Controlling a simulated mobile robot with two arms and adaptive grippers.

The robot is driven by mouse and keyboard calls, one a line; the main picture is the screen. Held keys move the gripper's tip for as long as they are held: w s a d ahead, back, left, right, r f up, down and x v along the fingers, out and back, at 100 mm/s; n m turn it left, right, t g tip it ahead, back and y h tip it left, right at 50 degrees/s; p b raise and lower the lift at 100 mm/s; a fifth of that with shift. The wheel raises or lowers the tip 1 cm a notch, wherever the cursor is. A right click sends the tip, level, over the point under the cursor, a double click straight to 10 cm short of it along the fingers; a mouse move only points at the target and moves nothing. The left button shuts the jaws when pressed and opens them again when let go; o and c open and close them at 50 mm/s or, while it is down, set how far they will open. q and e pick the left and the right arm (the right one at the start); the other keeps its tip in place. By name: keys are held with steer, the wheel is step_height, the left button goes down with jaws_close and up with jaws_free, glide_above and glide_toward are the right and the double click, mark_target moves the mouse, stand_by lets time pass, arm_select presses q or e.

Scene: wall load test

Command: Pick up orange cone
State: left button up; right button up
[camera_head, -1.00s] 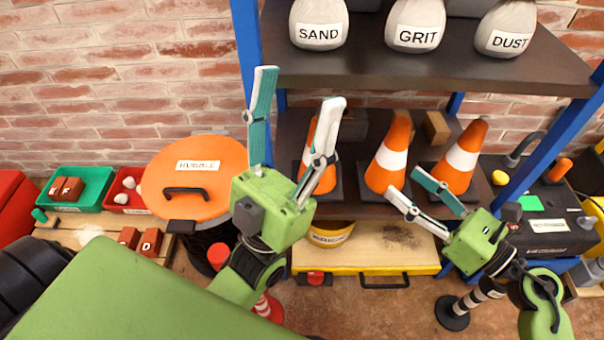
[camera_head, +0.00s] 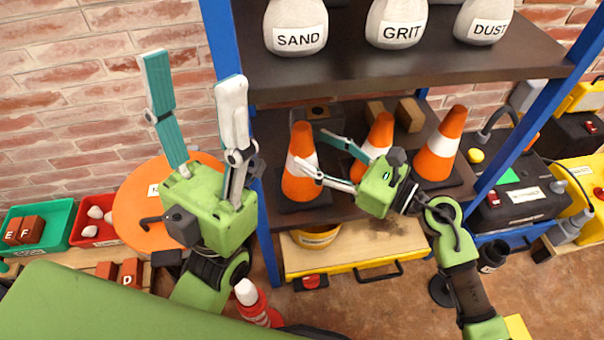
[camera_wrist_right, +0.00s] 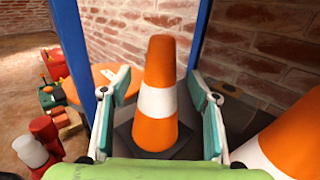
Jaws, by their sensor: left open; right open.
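Three orange cones with white bands and dark square bases stand upright on the middle shelf: a left cone (camera_head: 299,180), a middle cone (camera_head: 378,138) and a right cone (camera_head: 441,146). My right gripper (camera_head: 308,152) is open and points left at the left cone. In the right wrist view the left cone (camera_wrist_right: 158,110) stands between the open fingers, with visible gaps on both sides. Part of the middle cone is hidden behind my right gripper. My left gripper (camera_head: 192,85) is open and empty, pointing up left of the shelf's blue post.
Sacks marked SAND (camera_head: 296,27), GRIT (camera_head: 396,23) and DUST (camera_head: 483,22) sit on the upper shelf (camera_head: 420,65). Blue posts (camera_head: 222,60) bound the shelf. Small wooden blocks (camera_head: 409,114) lie behind the cones. An orange lid (camera_head: 135,205) is at left.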

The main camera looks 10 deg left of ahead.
steer(key=x, duration=0.4)
steer(key=shift+w+a, duration=0.1)
steer(key=shift+a, duration=0.1)
jaws_close()
steer(key=shift+r, duration=0.15)
